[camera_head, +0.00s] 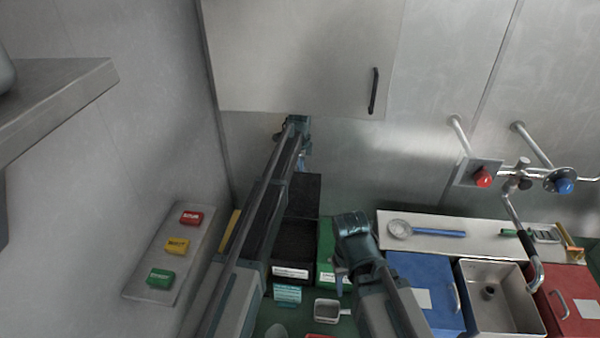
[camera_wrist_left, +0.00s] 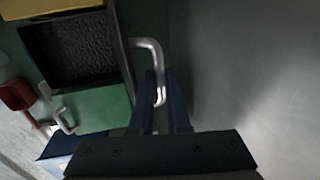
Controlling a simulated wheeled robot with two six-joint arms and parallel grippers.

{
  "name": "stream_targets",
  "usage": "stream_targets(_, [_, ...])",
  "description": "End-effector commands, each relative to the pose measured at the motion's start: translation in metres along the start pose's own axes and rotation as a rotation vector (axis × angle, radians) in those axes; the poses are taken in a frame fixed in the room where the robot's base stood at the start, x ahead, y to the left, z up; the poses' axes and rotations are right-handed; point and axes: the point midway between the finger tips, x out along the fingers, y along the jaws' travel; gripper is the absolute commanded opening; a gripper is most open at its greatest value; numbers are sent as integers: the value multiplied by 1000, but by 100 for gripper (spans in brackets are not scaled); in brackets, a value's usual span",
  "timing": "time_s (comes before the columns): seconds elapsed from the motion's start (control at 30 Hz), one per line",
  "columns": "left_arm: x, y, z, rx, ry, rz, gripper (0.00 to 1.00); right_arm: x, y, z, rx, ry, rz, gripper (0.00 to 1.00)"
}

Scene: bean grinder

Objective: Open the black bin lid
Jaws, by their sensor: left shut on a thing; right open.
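The black bin (camera_head: 291,270) stands at the back of the counter with a white label on its front. Its dark interior shows in the head view and in the left wrist view (camera_wrist_left: 85,48). Its black lid (camera_head: 303,195) stands raised at the bin's back edge. My left gripper (camera_head: 302,158) is high by the back wall, at the lid's top. In the left wrist view its fingers are shut around the lid's bent metal handle (camera_wrist_left: 151,52). My right gripper (camera_head: 341,278) is open over the green bin's area, apart from the black bin.
A green bin (camera_head: 326,250) is right of the black one and a yellow bin (camera_head: 231,228) left. A blue-lidded bin (camera_head: 412,278), metal sink (camera_head: 490,312) and red-lidded bin (camera_head: 577,312) are farther right. A wall cabinet (camera_head: 290,55) hangs above my left gripper.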

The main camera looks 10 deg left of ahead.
Motion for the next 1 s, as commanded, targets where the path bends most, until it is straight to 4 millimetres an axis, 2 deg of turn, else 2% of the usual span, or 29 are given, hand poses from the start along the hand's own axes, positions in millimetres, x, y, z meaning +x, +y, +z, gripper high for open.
stream_targets(0.2, [4,-8,1,0,-1,-2,0,2,0,0,0,0,0,50])
stream_targets(0.63, [4,-11,1,-1,-1,-6,0,2,0,0,0,0,0,50])
stream_targets(0.67, [4,-11,1,-1,-2,-6,18,2,0,0,0,0,0,50])
stream_targets(0.8, [4,-11,1,-1,-1,-5,43,2,0,0,0,0,0,50])
stream_targets(1.0, [4,-9,0,0,-1,-2,45,2,0,0,0,0,0,50])
